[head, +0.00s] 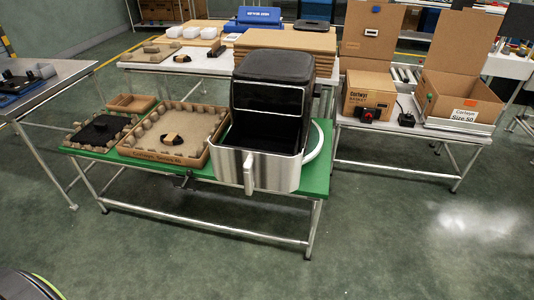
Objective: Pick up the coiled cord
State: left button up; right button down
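A small dark bundle with a tan band (172,139), which looks like the coiled cord, lies in the cardboard tray (165,157) on the green-topped table. The tray has a lumpy brown rim and stands left of the air fryer. A similar dark bundle with a light band (183,58) lies on the table behind. The bundles are small in the head view, so their exact shape is hard to tell. Neither of my grippers is in view.
The black and silver air fryer (272,100), drawer pulled out, stands on the green table (314,183). A packed black item (100,130) sits at the table's left end. An open carton (460,100) stands on the right table. Floor in front is clear.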

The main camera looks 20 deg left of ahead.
aim_at(171, 139)
jog(key=u, duration=1.45)
jog(key=i+j+z, duration=0.15)
jog(key=z, duration=0.3)
jog(key=i+j+z, duration=0.1)
jog(key=j+z, duration=0.15)
jog(key=z, duration=0.15)
jog(key=i+j+z, duration=0.1)
jog(key=j+z, duration=0.15)
jog(key=z, duration=0.2)
jog(key=j+z, duration=0.25)
jog(key=z, duration=0.15)
